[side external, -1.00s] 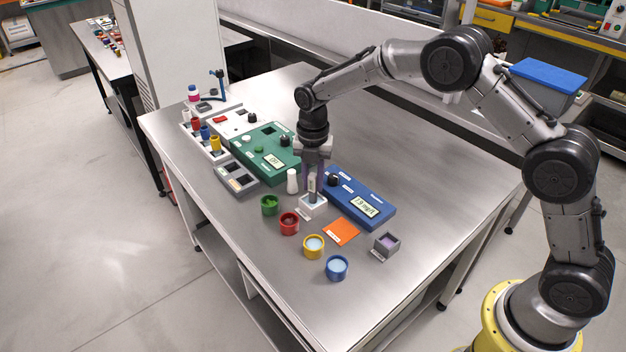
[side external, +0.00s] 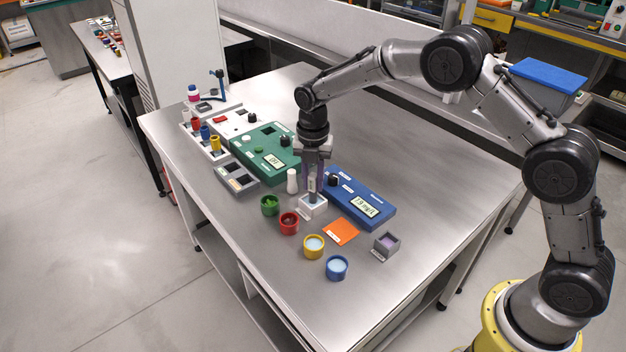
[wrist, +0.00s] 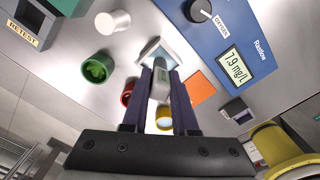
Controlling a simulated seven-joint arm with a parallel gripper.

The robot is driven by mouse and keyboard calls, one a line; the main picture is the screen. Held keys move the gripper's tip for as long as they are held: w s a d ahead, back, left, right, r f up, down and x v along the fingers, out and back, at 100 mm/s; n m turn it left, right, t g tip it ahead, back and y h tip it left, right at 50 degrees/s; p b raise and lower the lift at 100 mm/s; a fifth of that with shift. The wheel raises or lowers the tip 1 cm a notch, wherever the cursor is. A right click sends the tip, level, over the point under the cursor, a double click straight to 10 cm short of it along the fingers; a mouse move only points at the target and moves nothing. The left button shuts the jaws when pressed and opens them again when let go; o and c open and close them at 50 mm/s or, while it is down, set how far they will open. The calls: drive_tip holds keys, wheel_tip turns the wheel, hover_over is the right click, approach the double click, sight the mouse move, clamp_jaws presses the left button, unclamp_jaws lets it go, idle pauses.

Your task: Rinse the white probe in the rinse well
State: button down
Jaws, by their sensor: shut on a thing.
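My gripper (side external: 312,186) points down, shut on the white probe (wrist: 160,84), a pale upright body with a small label between the two dark fingers. It also shows between the fingers in the wrist view (wrist: 161,70). The rinse well (side external: 316,211), a small white square block, is directly below my gripper. The probe's lower end is at the well's opening and appears to be inside it; the fingers and the well hide how deep. The well's pale rim (wrist: 150,45) also shows just beyond the fingertips in the wrist view.
Close by stand a blue meter (side external: 372,196) reading 7.9 mg/L, a white cylinder (side external: 292,182), and green (side external: 269,206), red (side external: 289,224), yellow (side external: 314,246) and blue (side external: 337,268) cups. An orange square (side external: 341,232) and a grey block (side external: 387,244) lie right. The far right tabletop is clear.

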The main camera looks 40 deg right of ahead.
drive_tip(key=shift+r, duration=3.2)
drive_tip(key=shift+w, duration=0.1)
